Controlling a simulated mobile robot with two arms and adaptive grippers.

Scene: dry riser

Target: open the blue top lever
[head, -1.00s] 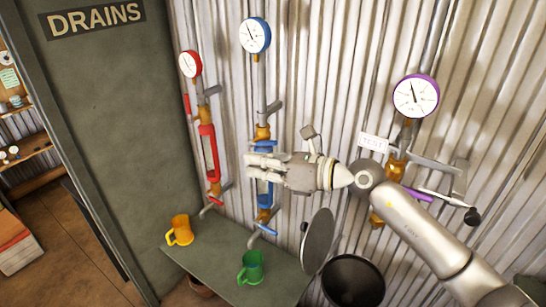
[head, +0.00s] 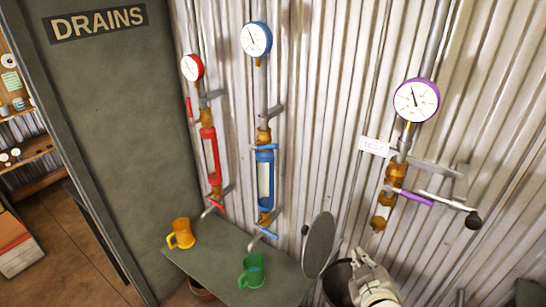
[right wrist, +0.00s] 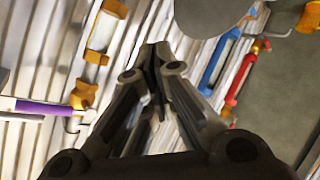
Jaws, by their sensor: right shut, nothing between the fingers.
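The blue top lever (head: 265,148) sits just above the blue-framed sight glass (head: 265,180) on the middle riser, under the blue-rimmed gauge (head: 256,39). It lies across the pipe, nearly level. In the right wrist view the blue frame (right wrist: 218,62) shows at the right, beyond my fingers. My right gripper (head: 364,258) is low at the right, well away from the lever and near the black round bin. Its fingers (right wrist: 152,52) are together and empty. My left gripper is not in view.
A blue lower lever (head: 266,232) points out over the grey table (head: 215,244). Green (head: 252,271) and orange (head: 181,233) mugs stand there. A grey disc (head: 318,245) rises beside the black bin (head: 337,285). A purple lever (head: 416,198) juts out right. The wall before the blue riser is clear.

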